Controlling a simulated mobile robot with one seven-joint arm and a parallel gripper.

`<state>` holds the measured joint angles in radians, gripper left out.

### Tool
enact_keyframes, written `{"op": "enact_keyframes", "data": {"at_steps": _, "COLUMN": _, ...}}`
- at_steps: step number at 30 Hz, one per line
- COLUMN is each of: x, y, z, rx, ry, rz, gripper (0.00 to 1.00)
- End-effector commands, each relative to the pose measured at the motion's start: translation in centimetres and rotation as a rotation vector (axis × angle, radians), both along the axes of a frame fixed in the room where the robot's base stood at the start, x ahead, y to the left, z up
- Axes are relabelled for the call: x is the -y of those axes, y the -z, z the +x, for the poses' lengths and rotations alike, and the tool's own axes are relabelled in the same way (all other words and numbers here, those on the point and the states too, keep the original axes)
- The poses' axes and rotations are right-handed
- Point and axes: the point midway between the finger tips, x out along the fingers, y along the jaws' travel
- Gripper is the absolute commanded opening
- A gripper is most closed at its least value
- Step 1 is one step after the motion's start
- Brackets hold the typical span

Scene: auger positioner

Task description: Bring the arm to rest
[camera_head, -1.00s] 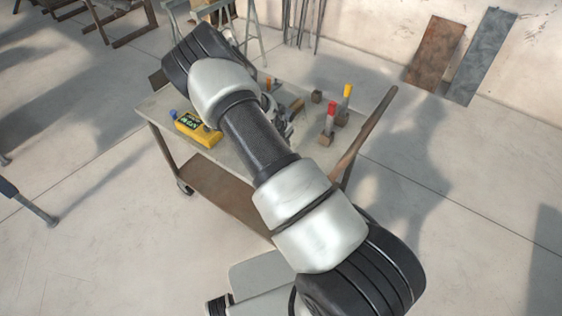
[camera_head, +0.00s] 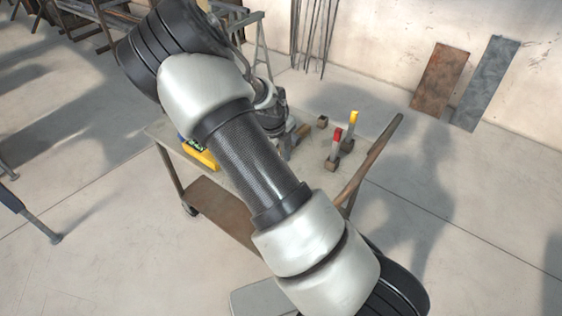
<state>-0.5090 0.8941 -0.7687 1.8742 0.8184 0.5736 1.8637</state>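My arm stretches from the lower right to the upper left, bent at a raised joint over the cart (camera_head: 163,131). Its far end comes down behind the forearm, above the cart top. My gripper (camera_head: 290,139) shows only as a small, partly hidden shape near the middle of the cart. Its fingers are too small and covered to tell open from shut, or whether it holds anything.
On the cart are a yellow device (camera_head: 199,153) partly behind my arm, a red-topped block (camera_head: 334,150), a yellow-topped block (camera_head: 350,132) and a small dark block (camera_head: 322,122). Two panels (camera_head: 440,80) lean on the back wall. Floor at right is clear.

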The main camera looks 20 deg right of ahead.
Motion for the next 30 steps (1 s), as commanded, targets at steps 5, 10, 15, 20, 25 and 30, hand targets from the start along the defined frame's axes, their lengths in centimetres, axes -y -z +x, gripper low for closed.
{"op": "enact_keyframes", "data": {"at_steps": 5, "x": 0.0, "y": 0.0, "z": 0.0, "rx": 0.0, "ry": 0.0, "rz": 0.0, "gripper": 0.33}}
{"op": "enact_keyframes", "data": {"at_steps": 10, "x": -0.1, "y": -0.1, "z": 0.0, "rx": 0.0, "ry": -0.005, "rz": 0.004, "gripper": 0.33}}
{"op": "enact_keyframes", "data": {"at_steps": 15, "x": -1.8, "y": -2.9, "z": -0.8, "rx": -0.005, "ry": -0.143, "rz": 0.07, "gripper": 0.33}}
{"op": "enact_keyframes", "data": {"at_steps": 20, "x": -5.1, "y": -9.1, "z": -3.2, "rx": 0.015, "ry": -0.491, "rz": 0.169, "gripper": 0.33}}
{"op": "enact_keyframes", "data": {"at_steps": 25, "x": -8.1, "y": -16.5, "z": -6.9, "rx": 0.089, "ry": -0.942, "rz": 0.187, "gripper": 0.33}}
{"op": "enact_keyframes", "data": {"at_steps": 30, "x": -9.6, "y": -23.1, "z": -11.7, "rx": 0.17, "ry": -1.41, "rz": 0.076, "gripper": 0.33}}
